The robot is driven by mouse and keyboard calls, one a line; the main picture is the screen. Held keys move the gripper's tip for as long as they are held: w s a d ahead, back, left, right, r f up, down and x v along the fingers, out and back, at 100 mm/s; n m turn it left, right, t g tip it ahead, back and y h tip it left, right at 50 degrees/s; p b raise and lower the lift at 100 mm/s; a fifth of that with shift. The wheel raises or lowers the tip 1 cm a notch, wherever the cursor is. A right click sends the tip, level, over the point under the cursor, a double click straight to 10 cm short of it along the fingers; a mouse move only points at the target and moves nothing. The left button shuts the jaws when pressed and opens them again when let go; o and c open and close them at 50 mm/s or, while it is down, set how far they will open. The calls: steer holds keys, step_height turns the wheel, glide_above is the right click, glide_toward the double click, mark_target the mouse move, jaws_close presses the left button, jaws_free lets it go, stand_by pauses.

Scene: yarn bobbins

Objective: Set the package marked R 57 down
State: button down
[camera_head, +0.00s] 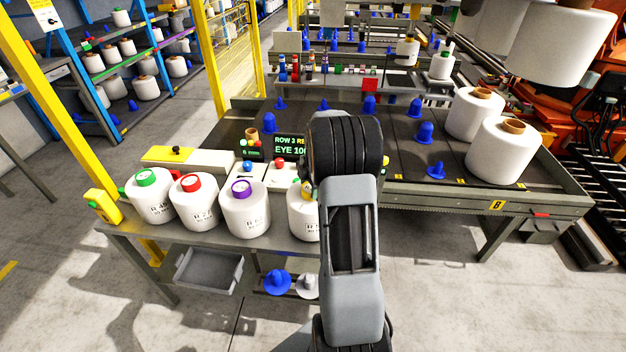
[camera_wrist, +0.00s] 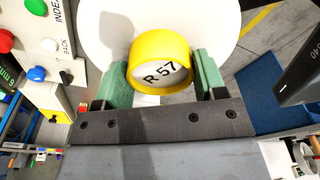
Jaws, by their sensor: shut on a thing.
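The package marked R 57 is a white yarn bobbin (camera_wrist: 103,28) with a yellow core ring (camera_wrist: 160,47) and the label inside it. In the wrist view my gripper (camera_wrist: 161,75) has its green fingers shut on either side of the yellow ring. In the head view the white package (camera_head: 302,214) shows at the right end of the bench row, partly hidden behind my arm. I cannot tell whether its base touches the bench (camera_head: 180,240). My gripper is mostly hidden there by my arm.
Packages with green (camera_head: 149,200), red (camera_head: 194,204) and purple (camera_head: 244,212) rings stand to the left. A control panel (camera_wrist: 48,50) with buttons is close by. A conveyor table (camera_head: 400,165) with large bobbins is behind. A grey bin (camera_head: 208,272) hangs below the bench.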

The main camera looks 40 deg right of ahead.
steer(key=shift+f, duration=0.3)
steer(key=shift+c, duration=0.9)
jaws_free()
steer(key=shift+f, duration=0.1)
